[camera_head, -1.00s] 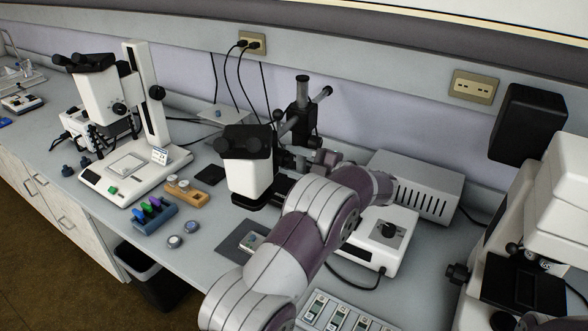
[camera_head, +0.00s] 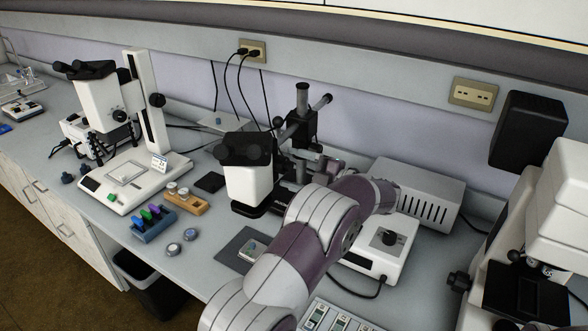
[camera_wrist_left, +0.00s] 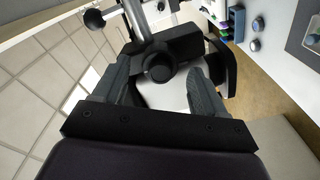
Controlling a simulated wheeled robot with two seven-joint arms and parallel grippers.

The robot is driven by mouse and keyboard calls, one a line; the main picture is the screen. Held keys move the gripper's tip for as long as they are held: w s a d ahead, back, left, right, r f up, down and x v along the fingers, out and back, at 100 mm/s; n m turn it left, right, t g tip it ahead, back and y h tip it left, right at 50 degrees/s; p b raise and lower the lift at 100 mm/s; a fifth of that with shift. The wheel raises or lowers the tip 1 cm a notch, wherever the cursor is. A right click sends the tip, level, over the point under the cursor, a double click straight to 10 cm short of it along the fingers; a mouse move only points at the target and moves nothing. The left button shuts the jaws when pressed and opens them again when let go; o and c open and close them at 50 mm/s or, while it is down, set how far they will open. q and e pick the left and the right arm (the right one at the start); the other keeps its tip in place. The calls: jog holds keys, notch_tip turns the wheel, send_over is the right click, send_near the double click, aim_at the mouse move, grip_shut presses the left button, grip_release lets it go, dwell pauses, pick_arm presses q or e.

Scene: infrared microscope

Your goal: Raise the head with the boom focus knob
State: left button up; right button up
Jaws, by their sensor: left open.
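The boom microscope's white head (camera_head: 250,186) with black eyepieces hangs at the middle of the bench in the head view. Its upright post (camera_head: 302,98) and boom stand behind it. In the left wrist view the black round focus knob (camera_wrist_left: 160,68) sits on a black block, facing the camera. My left gripper (camera_wrist_left: 159,74) is open, with one grey finger on each side of the knob. I cannot tell whether either finger touches it. In the head view the left gripper (camera_head: 326,167) is small beside the post, partly hidden by my arm. My right gripper is not seen.
A second stereo microscope (camera_head: 150,105) stands at left. A grey vented box (camera_head: 425,185) and a white unit with a dial (camera_head: 380,250) stand close right of the boom. A blue rack (camera_head: 152,226) and a wooden block (camera_head: 186,203) lie in front. A large white instrument (camera_head: 555,210) fills the right.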

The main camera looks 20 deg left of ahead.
pick_arm(q)
jog(key=s+d+b, duration=0.1)
jog(key=d, duration=1.1)
jog(key=shift+d, duration=0.1)
